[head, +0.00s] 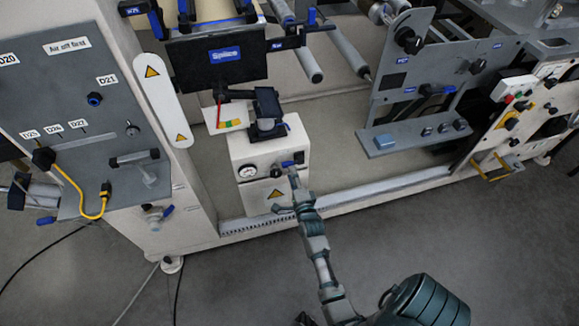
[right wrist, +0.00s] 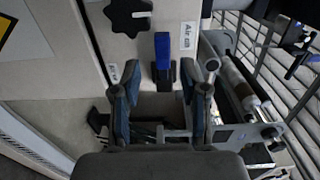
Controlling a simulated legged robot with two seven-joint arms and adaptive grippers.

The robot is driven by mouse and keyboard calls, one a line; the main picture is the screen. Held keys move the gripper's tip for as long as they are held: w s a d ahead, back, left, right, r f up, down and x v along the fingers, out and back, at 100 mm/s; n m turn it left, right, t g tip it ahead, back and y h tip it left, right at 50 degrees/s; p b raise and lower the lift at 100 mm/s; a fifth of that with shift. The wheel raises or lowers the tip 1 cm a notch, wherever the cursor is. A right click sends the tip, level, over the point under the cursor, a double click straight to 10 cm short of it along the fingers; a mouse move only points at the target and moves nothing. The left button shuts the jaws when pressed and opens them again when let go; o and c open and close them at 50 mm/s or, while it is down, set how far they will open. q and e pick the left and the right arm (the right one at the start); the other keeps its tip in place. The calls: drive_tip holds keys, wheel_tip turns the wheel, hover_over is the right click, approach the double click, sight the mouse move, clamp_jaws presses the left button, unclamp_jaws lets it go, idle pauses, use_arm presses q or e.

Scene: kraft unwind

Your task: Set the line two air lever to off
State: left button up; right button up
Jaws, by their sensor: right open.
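A small lever with a blue handle (head: 288,164) is on the front of a white box (head: 262,150) low on the machine. In the right wrist view the blue handle (right wrist: 162,50) points up the picture, with an "Air on" label (right wrist: 187,36) to its right. A smaller label (right wrist: 113,73) at left is too blurred to read surely. My right gripper (head: 289,184) is just in front of the box. In its wrist view the fingers (right wrist: 161,100) are apart and empty, with the lever ahead between them, apparently untouched. My left gripper is out of view.
A black knob (right wrist: 130,15) is close left of the lever. A black Splice panel (head: 222,60) is above. Grey floor (head: 230,280) in front is clear.

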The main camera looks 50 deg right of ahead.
drive_tip(key=v, duration=0.6)
drive_tip(key=shift+s, duration=0.3)
